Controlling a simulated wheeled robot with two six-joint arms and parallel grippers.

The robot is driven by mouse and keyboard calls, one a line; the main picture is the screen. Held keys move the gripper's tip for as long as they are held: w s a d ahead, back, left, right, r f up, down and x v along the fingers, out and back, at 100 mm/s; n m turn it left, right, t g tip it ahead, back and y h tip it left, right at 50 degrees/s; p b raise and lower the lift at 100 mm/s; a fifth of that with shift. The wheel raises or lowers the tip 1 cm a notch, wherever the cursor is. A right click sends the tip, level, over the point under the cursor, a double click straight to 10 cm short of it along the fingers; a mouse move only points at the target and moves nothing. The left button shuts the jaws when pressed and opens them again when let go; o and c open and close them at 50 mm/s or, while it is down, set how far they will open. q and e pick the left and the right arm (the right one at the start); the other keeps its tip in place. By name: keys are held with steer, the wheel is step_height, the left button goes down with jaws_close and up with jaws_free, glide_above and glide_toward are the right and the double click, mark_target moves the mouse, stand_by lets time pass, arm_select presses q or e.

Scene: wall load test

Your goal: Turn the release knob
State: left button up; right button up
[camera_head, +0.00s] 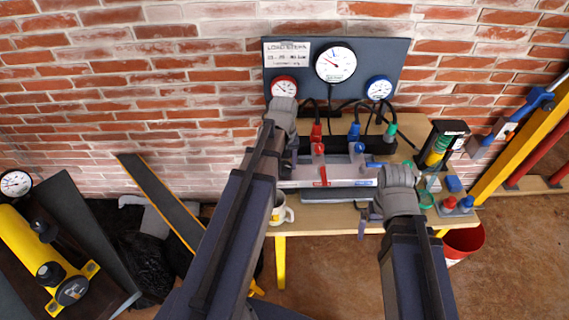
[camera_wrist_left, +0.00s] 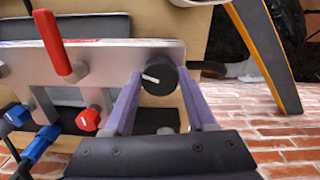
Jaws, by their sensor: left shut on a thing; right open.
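The release knob (camera_wrist_left: 159,78) is a round black knob with a white pointer mark, on a pale metal manifold (camera_wrist_left: 160,52) in the left wrist view. My left gripper (camera_wrist_left: 160,88) is shut on it, with one purple finger on each side. In the head view my left gripper (camera_head: 287,163) is at the left end of the manifold (camera_head: 336,172), and it hides the knob. My right gripper (camera_head: 369,190) is open near the right end of the manifold, seemingly empty; its fingers are partly hidden by its wrist.
A red lever (camera_wrist_left: 55,45) stands out from the manifold. A gauge panel (camera_head: 300,62) with several dials is behind the bench. A mug (camera_head: 280,212) is near the bench's left edge. Hoses, small fittings and a green-and-yellow canister (camera_head: 438,150) crowd the right.

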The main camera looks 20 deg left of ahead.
mark_target(285, 166)
arm_select(q)
steer(key=shift+n, duration=2)
steer(key=o, duration=1.4)
steer(key=shift+c, duration=0.2)
steer(key=shift+r, duration=0.15)
step_height(285, 166, up, 8)
steer(key=p, duration=0.8)
steer(key=shift+f, duration=0.2)
steer(key=shift+f, duration=0.2)
